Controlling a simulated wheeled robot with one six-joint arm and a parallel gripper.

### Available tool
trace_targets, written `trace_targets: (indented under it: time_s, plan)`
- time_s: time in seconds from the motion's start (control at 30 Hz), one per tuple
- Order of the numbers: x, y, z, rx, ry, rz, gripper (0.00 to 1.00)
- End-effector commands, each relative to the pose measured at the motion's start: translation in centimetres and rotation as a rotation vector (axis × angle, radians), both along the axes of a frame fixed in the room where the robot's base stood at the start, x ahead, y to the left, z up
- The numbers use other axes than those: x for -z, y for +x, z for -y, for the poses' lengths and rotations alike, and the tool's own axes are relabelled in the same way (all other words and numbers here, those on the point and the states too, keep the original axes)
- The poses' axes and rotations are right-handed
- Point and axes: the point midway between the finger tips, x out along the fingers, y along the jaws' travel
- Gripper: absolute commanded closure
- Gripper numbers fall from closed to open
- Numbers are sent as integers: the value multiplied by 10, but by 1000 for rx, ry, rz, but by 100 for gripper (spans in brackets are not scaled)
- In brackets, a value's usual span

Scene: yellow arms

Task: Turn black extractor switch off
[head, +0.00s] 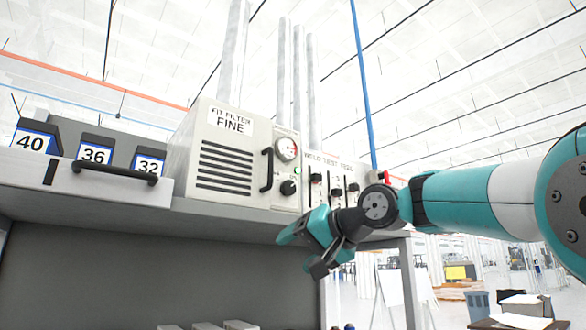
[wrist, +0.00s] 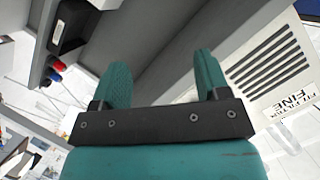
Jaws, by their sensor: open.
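The extractor box (head: 222,150), labelled "FIT FILTER FINE", stands on a shelf in the head view. A black rotary switch (head: 288,187) sits on its narrow right-hand panel, under a round gauge (head: 287,149). I cannot tell its exact setting. My gripper (head: 300,250) is below and slightly right of the switch, in front of the shelf edge, apart from the box. In the wrist view my gripper (wrist: 160,75) has its two teal fingers apart with nothing between them. The extractor box's louvred face (wrist: 268,65) is at right there; the switch is not discernible.
A "WELD TEST FEED" panel (head: 333,158) with several black switches is right of the extractor, close behind my arm. A black handle (head: 267,170) stands left of the rotary switch. Numbered bins (head: 95,150) and a drawer handle (head: 115,172) are at left.

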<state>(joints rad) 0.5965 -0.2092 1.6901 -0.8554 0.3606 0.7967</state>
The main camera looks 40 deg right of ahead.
Motion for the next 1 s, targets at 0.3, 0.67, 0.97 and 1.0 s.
trace_targets:
  time_s: [0.3, 0.67, 0.97, 1.0]
  plan:
    - [-164, -35, 79, 204, 95, 279, 31]
    - [-172, 8, 77, 202, 105, 288, 31]
    - [-173, 77, 74, 204, 103, 287, 31]
    - [-173, 86, 74, 206, 101, 287, 31]
